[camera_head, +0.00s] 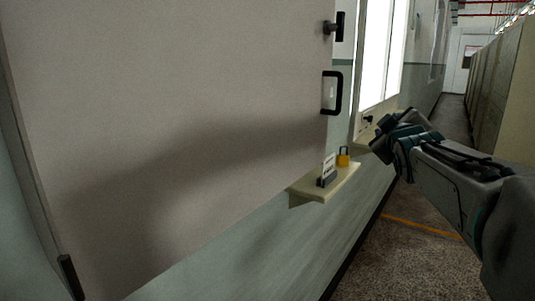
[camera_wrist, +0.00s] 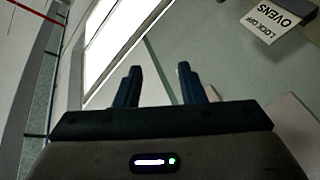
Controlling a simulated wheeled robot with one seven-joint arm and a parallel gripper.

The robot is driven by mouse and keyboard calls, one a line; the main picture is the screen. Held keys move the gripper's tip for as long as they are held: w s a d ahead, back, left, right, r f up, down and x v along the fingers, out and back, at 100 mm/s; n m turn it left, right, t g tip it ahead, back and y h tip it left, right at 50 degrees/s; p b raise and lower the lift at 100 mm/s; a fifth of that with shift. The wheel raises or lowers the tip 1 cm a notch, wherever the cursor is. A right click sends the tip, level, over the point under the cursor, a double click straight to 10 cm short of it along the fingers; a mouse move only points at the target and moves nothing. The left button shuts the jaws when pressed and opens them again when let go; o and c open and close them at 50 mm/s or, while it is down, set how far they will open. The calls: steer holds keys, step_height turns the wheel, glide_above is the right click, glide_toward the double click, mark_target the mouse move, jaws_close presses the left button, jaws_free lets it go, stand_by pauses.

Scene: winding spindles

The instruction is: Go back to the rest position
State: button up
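My arm reaches in from the right edge in the camera_head view. My gripper (camera_head: 385,138) is in the air to the right of a small wall shelf (camera_head: 312,192), apart from it. In the camera_wrist view, the two dark fingers of my gripper (camera_wrist: 164,80) stand apart with nothing between them. On the shelf are a yellow padlock (camera_head: 343,158) and a small white sign in a dark holder (camera_head: 328,169).
A large pale panel (camera_head: 170,110) with a black handle (camera_head: 333,93) and a black knob (camera_head: 334,27) fills the left. Bright windows (camera_head: 378,50) line the green and white wall. A tan row (camera_head: 490,85) bounds the corridor at right. Speckled floor (camera_head: 400,265) lies open below my arm.

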steer(key=s+a+f+m+g+y+p, duration=0.1)
steer(key=s+a+f+m+g+p, duration=0.1)
steer(key=s, duration=0.7)
steer(key=s+a+f+m+g+y+p, duration=0.1)
steer(key=s+a+f+m+g+p, duration=0.2)
steer(key=s+f, duration=0.6)
steer(key=s+a+f+m+g+y+p, duration=0.1)
steer(key=s+a+f+m+g+p, duration=0.1)
steer(key=s+a+f+g+p, duration=0.4)
steer(key=s+a+f+g, duration=0.1)
steer(key=s+f+g, duration=0.1)
steer(key=s+g, duration=0.1)
steer(key=shift+s+f+m+g, duration=0.3)
steer(key=shift+f, duration=0.05)
steer(key=shift+a, duration=0.1)
